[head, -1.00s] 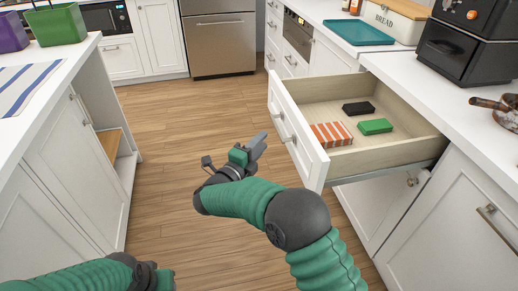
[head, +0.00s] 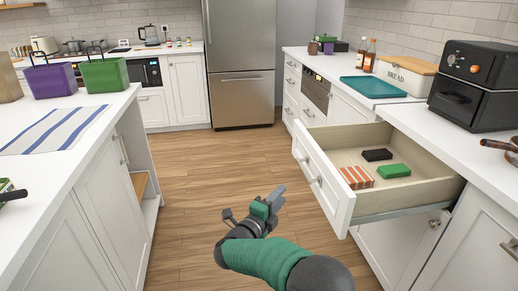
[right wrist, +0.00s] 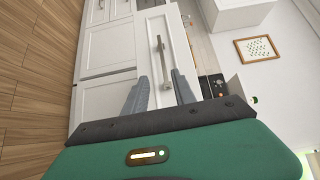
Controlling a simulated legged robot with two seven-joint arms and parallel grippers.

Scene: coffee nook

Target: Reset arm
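My right gripper (head: 275,197) hangs over the wood floor in the head view, left of the open drawer (head: 328,178) and apart from it. In the right wrist view its two grey fingers (right wrist: 160,95) stand apart with nothing between them; a white front with a metal bar handle (right wrist: 164,60) lies beyond. The drawer holds an orange-and-white striped block (head: 357,177), a green block (head: 394,171) and a black block (head: 377,155).
A white counter (head: 60,165) with a striped cloth (head: 52,130) is at left. The right counter carries a teal tray (head: 373,87), a bread box (head: 405,74) and a black appliance (head: 478,85). A green-and-black item (head: 9,190) is cut off at the left edge. The floor between is clear.

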